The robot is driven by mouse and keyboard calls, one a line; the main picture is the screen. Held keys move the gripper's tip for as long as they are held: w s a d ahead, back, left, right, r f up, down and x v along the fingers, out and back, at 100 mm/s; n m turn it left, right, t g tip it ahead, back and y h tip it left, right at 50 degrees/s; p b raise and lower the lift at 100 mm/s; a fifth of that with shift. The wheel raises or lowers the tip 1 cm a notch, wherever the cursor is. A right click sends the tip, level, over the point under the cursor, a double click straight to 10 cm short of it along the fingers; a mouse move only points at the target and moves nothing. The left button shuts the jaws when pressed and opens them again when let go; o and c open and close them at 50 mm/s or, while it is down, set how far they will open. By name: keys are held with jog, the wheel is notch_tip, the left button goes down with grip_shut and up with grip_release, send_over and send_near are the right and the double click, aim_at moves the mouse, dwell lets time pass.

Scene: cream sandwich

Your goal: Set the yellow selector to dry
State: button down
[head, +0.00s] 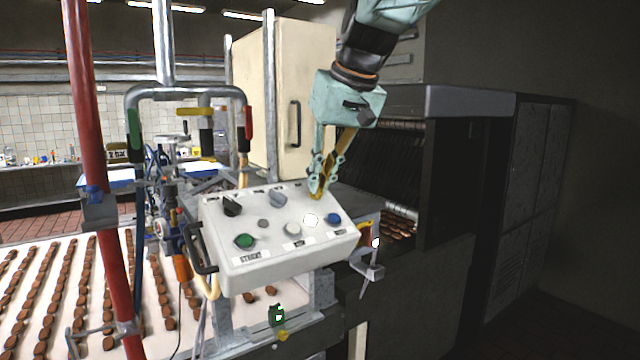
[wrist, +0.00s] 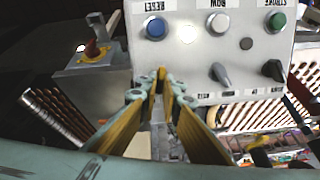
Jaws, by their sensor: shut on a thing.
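The white control panel (head: 270,235) stands tilted in the middle of the head view. My gripper (head: 317,190) reaches down to its upper right part, right of the grey selector (head: 278,199). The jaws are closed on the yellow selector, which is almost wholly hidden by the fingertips. In the wrist view my gripper's fingertips (wrist: 161,78) meet at the panel edge (wrist: 205,95), beside the grey selector (wrist: 221,75). I cannot tell which way the yellow selector points, and its labels are covered or too small to read.
A black selector (head: 232,206), a green button (head: 244,241) and a blue button (head: 333,218) are on the panel. A red knob on a yellow base (wrist: 95,53) sits beside it. A red pipe (head: 95,150) rises at the left. The dark machine (head: 430,260) stands right.

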jog(key=n+b, duration=0.1)
jog(key=n, duration=0.3)
jog(key=shift+a, duration=0.1)
jog(key=n+b, duration=0.1)
jog(key=n, duration=0.3)
jog(key=shift+s, duration=0.15)
jog(key=shift+t, duration=0.3)
jog(key=c, duration=2.8)
grip_release()
jog(key=shift+r, duration=0.15)
jog(key=shift+a+v, duration=0.2)
jog(key=shift+v, duration=5.65)
